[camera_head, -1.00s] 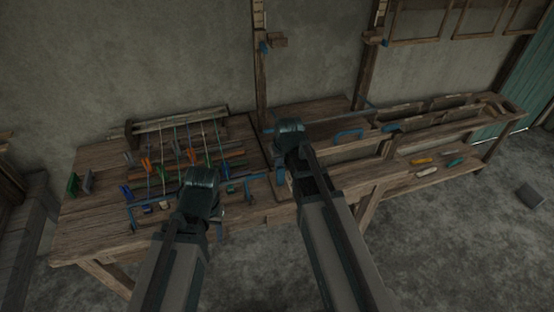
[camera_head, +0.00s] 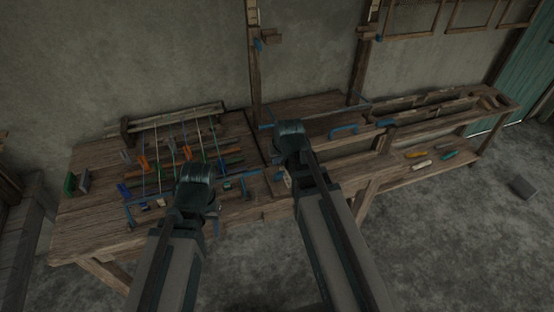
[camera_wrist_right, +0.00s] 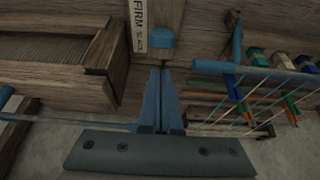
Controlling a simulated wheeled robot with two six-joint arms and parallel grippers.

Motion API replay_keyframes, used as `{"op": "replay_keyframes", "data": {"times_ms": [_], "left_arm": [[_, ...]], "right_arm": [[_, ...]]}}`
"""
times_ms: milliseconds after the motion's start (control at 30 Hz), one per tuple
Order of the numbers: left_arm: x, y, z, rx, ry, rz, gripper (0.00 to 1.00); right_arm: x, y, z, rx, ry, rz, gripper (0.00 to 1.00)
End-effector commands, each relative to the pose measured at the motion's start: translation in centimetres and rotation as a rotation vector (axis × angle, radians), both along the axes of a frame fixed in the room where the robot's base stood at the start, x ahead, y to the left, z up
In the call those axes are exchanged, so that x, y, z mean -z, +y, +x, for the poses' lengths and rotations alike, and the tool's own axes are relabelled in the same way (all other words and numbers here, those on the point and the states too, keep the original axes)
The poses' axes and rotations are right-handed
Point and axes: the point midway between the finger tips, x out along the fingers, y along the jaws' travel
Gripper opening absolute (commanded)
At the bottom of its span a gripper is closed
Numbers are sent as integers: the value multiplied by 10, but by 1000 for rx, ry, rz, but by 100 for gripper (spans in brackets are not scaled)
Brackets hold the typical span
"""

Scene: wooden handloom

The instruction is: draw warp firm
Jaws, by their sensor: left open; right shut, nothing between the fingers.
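In the right wrist view a pale label (camera_wrist_right: 139,25) reading FIRM, with more letters below, sits on a wooden board. Beside its lower end is a blue block-like knob (camera_wrist_right: 162,38). My right gripper (camera_wrist_right: 160,72) is shut and empty, its tips just short of the knob; I cannot tell whether they touch. Stretched warp threads (camera_wrist_right: 262,100) show at the right there, and on the loom (camera_head: 185,140) at the bench's left in the head view. My left gripper (camera_head: 197,176) is above the loom's front edge, open, its fingertips mostly hidden. The right gripper (camera_head: 288,132) also shows in the head view.
The wooden bench (camera_head: 90,238) runs along the wall. Upright posts (camera_head: 254,70) stand behind it. A blue handle (camera_head: 343,129) lies right of my right gripper. Several coloured tools (camera_head: 420,158) lie on a lower shelf at the right.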

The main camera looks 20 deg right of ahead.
Motion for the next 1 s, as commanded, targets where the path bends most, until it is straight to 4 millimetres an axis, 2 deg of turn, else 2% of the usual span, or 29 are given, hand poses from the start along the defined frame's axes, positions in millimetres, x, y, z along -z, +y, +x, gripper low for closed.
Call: {"op": "replay_keyframes", "data": {"times_ms": [433, 567, 733, 800, 1000], "left_arm": [[-2, 0, 0, 0, 0, 0, 50], [-8, 0, 0, 0, 0, 0, 50], [-20, 0, 0, 0, 0, 0, 50], [-33, 0, 0, 0, 0, 0, 50], [-64, 0, 0, 0, 0, 0, 50]], "right_arm": [[-2, 0, 4, 0, 0, 0, 0], [-8, 0, 15, 0, 0, 0, 0], [-20, 1, 39, 0, 0, 0, 0], [-33, 1, 23, 1, 1, 0, 0], [-64, 0, -7, 1, 0, 0, 0]]}}
